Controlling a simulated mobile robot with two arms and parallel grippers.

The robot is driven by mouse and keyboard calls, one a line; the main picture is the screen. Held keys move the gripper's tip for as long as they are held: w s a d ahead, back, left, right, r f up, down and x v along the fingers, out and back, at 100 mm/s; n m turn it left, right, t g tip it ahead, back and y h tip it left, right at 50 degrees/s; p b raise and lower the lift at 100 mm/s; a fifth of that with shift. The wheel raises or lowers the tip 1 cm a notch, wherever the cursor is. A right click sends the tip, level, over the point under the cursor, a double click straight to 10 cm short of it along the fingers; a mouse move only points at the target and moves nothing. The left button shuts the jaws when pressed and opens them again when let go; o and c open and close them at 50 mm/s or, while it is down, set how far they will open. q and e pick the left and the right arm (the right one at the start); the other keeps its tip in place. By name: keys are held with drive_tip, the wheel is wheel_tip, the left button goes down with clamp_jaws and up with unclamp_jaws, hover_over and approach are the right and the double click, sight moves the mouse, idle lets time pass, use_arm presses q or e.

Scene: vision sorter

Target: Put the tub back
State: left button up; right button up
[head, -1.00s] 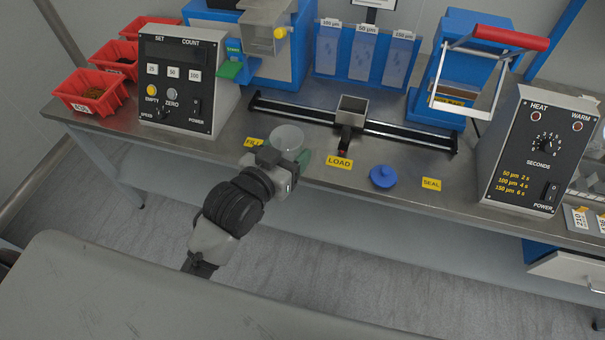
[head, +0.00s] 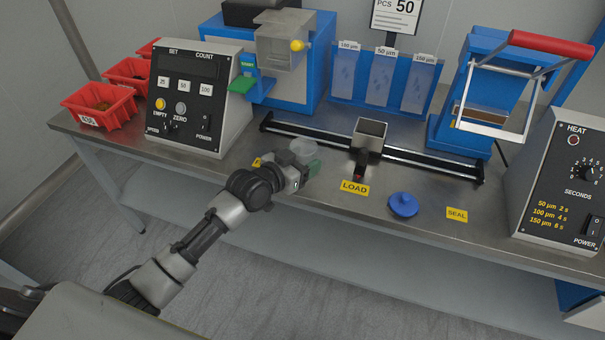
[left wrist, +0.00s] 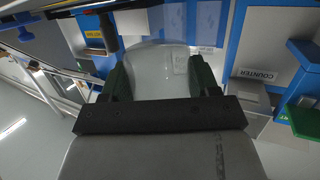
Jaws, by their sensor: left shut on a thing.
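The clear tub (head: 304,149) is a small see-through cup near the front of the bench, beside the yellow FILL label (head: 257,162). My left gripper (head: 309,170) is shut on it, with green fingers on either side of its wall. In the left wrist view the tub (left wrist: 160,72) fills the space between the two green fingers (left wrist: 160,80). It looks roughly upright. I cannot tell whether its base touches the bench. My right gripper is not in view.
The LOAD label (head: 354,187), a blue knobbed disc (head: 403,205) and the SEAL label (head: 456,215) lie along the bench front. Behind are a black rail with a metal hopper (head: 370,134) and the blue counter machine (head: 300,90). The control box (head: 190,95) and red bins (head: 101,106) stand left.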

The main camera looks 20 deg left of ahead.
use_arm(q)
drive_tip(key=shift+w+a+f, duration=0.15)
drive_tip(key=shift+w+f, duration=0.05)
drive_tip(key=shift+f, duration=0.1)
drive_tip(key=shift+f+b, duration=0.35)
drive_tip(key=shift+f, duration=1.5)
drive_tip(key=shift+f, duration=0.15)
drive_tip(key=o, duration=1.1)
drive_tip(key=shift+r, duration=0.25)
drive_tip(key=p+v, duration=0.1)
drive_tip(key=v, duration=1.1)
